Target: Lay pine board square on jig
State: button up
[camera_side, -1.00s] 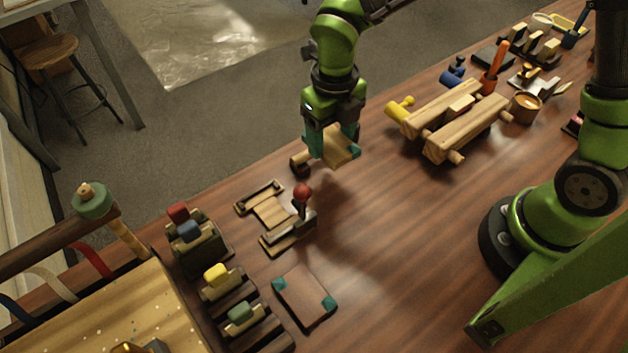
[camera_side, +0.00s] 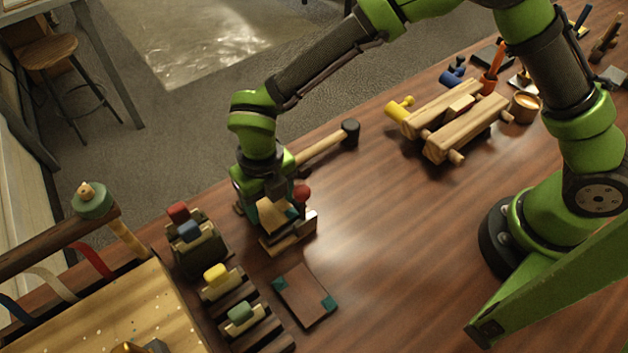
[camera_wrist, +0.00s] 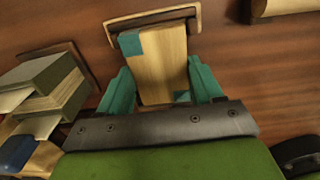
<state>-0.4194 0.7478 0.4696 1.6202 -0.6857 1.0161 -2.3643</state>
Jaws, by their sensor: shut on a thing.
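The pine board (camera_side: 271,216) is pale wood with teal corners. My gripper (camera_side: 275,213) is shut on it, its teal fingers on opposite edges. The wrist view shows the board (camera_wrist: 162,62) between the fingers (camera_wrist: 162,88), its far end overlapping a wooden rail of the jig (camera_wrist: 192,13). In the side view the board is over the jig (camera_side: 291,240), a low wooden frame with a red-knobbed clamp (camera_side: 302,193). My gripper hides much of the jig. I cannot tell whether the board touches it.
A mallet (camera_side: 326,147) lies just behind the jig. Racks with coloured blocks (camera_side: 197,245) stand close on the left. A brown board with teal corners (camera_side: 303,292) lies in front. The table to the right is clear up to a log-like wooden frame (camera_side: 465,130).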

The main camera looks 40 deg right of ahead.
jog(key=shift+f, duration=0.25)
jog(key=o, duration=1.2)
jog(key=shift+r, duration=0.15)
